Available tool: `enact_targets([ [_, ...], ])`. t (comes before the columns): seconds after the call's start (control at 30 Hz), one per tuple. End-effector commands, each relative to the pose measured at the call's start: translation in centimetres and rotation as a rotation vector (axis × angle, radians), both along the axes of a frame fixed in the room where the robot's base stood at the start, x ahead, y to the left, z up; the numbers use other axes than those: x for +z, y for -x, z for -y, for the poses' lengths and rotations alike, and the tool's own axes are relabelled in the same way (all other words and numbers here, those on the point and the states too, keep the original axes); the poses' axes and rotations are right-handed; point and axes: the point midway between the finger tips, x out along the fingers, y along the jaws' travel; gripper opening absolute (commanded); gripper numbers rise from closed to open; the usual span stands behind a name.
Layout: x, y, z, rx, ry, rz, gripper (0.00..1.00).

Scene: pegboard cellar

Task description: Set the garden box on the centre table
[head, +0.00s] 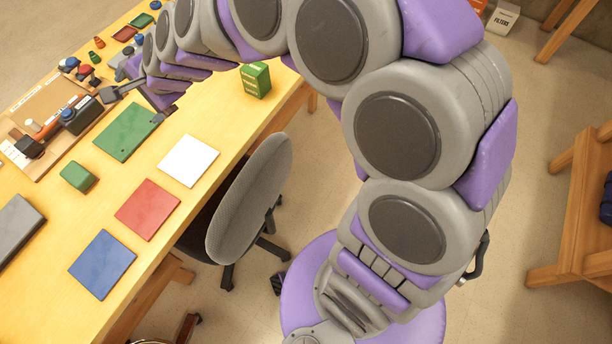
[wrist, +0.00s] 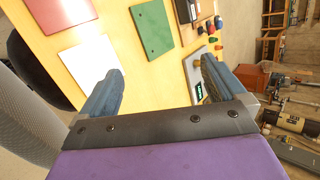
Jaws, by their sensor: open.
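A green box with a pale band of lettering, the likely garden box (head: 256,80), stands upright on the right edge of the long yellow-topped table (head: 225,110). I cannot read its lettering here. In the wrist view the box is not visible, and my gripper blocks the lower part of that picture. My gripper (head: 132,107) is open and empty, over the table near the green board, left of the box and apart from it. Its two spread fingers show in the wrist view (wrist: 158,80). A separate wooden table (head: 570,240) stands at right. I cannot tell which table is the centre one.
Red (head: 148,210), white (head: 188,160), blue (head: 102,264) and green (head: 130,130) boards lie on the long table. A green block (head: 78,177) and a tool board (head: 52,118) are beyond. A grey chair (head: 250,195) stands against the table. A filters box (head: 503,17) is at top right.

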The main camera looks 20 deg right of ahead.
Motion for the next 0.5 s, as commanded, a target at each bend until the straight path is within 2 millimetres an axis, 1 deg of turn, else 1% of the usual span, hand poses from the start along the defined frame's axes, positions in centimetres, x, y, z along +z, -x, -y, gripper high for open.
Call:
enact_targets([
  [0.03, 0.1, 2.3, 1.8, 0.084, 0.076, 0.009, 0.97],
  [0.17, -0.9, 8.8, 6.6, 0.327, 0.288, 0.008, 0.97],
  [0.2, -1.4, 11.0, 8.3, 0.401, 0.351, -0.006, 0.97],
  [0.27, -2.0, 14.2, 11.1, 0.505, 0.442, -0.029, 0.97],
  [0.3, -2.5, 16.5, 12.9, 0.573, 0.498, -0.054, 0.97],
  [0.37, -3.2, 19.9, 15.8, 0.669, 0.574, -0.096, 0.97],
  [0.4, -3.6, 22.0, 17.6, 0.729, 0.617, -0.13, 0.97],
  [0.47, -3.9, 25.0, 19.9, 0.806, 0.667, -0.178, 0.97],
  [0.5, -4.1, 26.9, 21.3, 0.851, 0.693, -0.21, 0.97],
])
